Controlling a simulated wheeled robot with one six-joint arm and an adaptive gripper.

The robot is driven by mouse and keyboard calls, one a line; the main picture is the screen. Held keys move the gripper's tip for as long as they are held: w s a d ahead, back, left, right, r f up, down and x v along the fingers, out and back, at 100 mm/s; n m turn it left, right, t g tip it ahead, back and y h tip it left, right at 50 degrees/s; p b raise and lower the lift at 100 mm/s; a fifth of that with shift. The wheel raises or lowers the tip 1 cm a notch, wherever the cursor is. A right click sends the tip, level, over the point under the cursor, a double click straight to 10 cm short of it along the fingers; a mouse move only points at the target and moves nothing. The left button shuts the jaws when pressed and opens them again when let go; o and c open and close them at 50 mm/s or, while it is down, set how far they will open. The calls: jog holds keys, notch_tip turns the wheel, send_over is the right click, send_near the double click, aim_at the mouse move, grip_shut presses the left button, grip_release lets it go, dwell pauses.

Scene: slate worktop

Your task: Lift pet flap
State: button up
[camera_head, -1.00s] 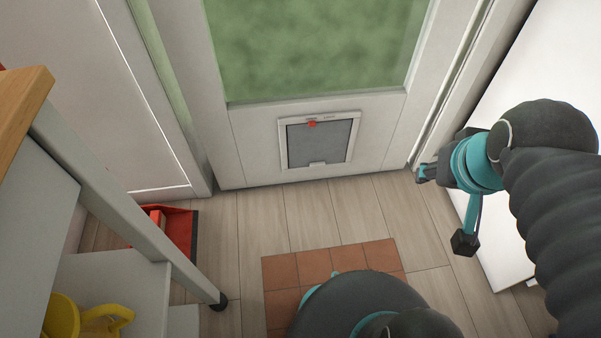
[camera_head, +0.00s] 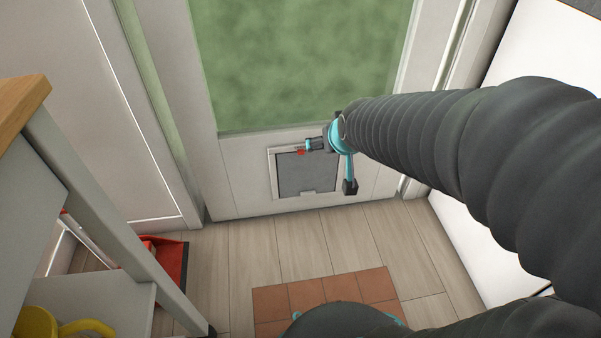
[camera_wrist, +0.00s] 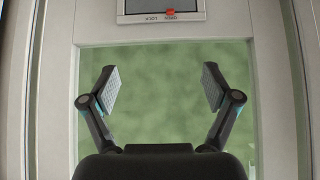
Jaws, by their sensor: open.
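The pet flap (camera_head: 305,174) is a grey panel in a white frame, low in the white door (camera_head: 240,185). It hangs closed, with a small pale tab at its bottom edge. A red latch knob (camera_head: 300,152) sits on the frame's top edge. My gripper (camera_head: 308,146) is in front of the frame's top, close to the red knob; I cannot tell if it touches. In the wrist view my gripper (camera_wrist: 160,90) is open and empty, with its fingers spread before the green glass. There the flap frame (camera_wrist: 162,17) and red knob (camera_wrist: 170,12) show at the top edge.
A terracotta tiled patch (camera_head: 310,293) lies on the wood floor before the door. A white panel (camera_head: 480,225) stands at right.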

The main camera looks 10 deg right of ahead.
jog(key=w+f+t+b, duration=0.2)
jog(key=w+f+t, duration=0.1)
jog(key=w+f, duration=0.75)
jog(key=w+f+t+b, duration=0.2)
jog(key=w+f, duration=0.5)
jog(key=f, duration=0.7)
jog(key=s+f+t+b, duration=0.2)
jog(key=s+f, duration=0.2)
jog(key=f, duration=0.7)
jog(key=s+f+t+b, duration=0.2)
jog(key=s+f+t, duration=0.15)
jog(key=f, duration=0.75)
jog(key=w, duration=1.2)
jog(key=shift+w+g, duration=0.4)
jog(key=shift+g, duration=0.05)
